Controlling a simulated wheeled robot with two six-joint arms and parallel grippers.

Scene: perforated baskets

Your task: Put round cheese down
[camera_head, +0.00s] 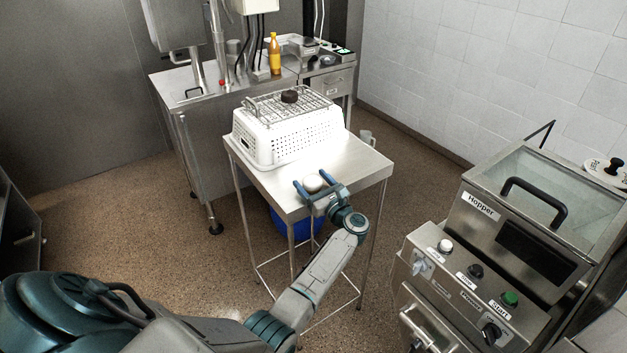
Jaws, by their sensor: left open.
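The round cheese (313,183) is a small pale, rounded piece near the front edge of the small steel table (357,167). My left gripper (314,184) reaches it from the front, with its two blue fingers apart, one on each side of the cheese. The gripper is open; whether a finger touches the cheese is too small to tell. The lower part of the cheese is partly hidden by the gripper. My right gripper is not in view.
A white perforated basket (290,148) fills the table's back left, with a wire rack (268,107) and dark round item (290,96) on top. A blue container (290,222) is below the table. The hopper machine (505,225) stands at right.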

